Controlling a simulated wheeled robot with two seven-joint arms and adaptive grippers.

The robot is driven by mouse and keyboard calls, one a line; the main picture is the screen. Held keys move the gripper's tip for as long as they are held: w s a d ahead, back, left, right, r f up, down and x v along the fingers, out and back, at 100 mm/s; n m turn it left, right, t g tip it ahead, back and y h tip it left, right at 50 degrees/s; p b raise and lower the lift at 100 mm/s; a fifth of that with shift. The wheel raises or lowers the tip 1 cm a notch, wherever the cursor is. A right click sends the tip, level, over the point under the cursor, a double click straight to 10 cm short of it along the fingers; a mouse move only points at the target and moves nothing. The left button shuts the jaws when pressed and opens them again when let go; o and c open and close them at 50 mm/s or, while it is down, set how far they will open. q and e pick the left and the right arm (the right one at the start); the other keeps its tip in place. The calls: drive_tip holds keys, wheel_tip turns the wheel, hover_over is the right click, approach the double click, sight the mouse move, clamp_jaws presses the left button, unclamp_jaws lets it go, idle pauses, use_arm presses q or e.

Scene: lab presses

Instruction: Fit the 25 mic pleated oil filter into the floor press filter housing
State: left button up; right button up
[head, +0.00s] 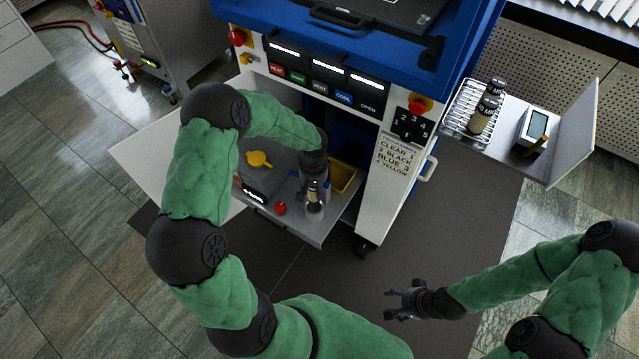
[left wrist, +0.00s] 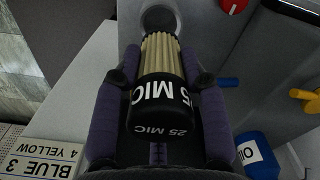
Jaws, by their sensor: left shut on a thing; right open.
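The 25 mic pleated oil filter (left wrist: 158,95) has cream pleats and a black cap marked "25 MIC". My left gripper (left wrist: 160,88) is shut on it, with a dark finger along each side. In the head view my left gripper (head: 315,190) is over the press's low pull-out shelf and mostly covers the filter. A round grey ring, possibly the filter housing (left wrist: 158,17), shows past the filter's far end. I cannot tell whether the filter has entered it. My right gripper (head: 398,302) is open and empty above the dark floor mat.
The blue and white press (head: 345,85) stands above the grey shelf (head: 318,233). A yellow handle (head: 259,160), red knob (head: 281,208) and yellow tray (head: 343,176) are close by. Other black-capped filters (head: 481,120) are on a side rack.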

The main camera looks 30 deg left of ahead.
use_arm(q)
drive_tip(key=shift+f, duration=0.5)
drive_tip(key=shift+f+b, duration=1.25)
drive_tip(key=shift+f, duration=0.75)
drive_tip(key=shift+f+b, duration=2)
drive_tip(key=shift+f, duration=0.05)
idle(0.4)
drive_tip(key=o, duration=1.2)
wheel_tip(320, 180, up, 12)
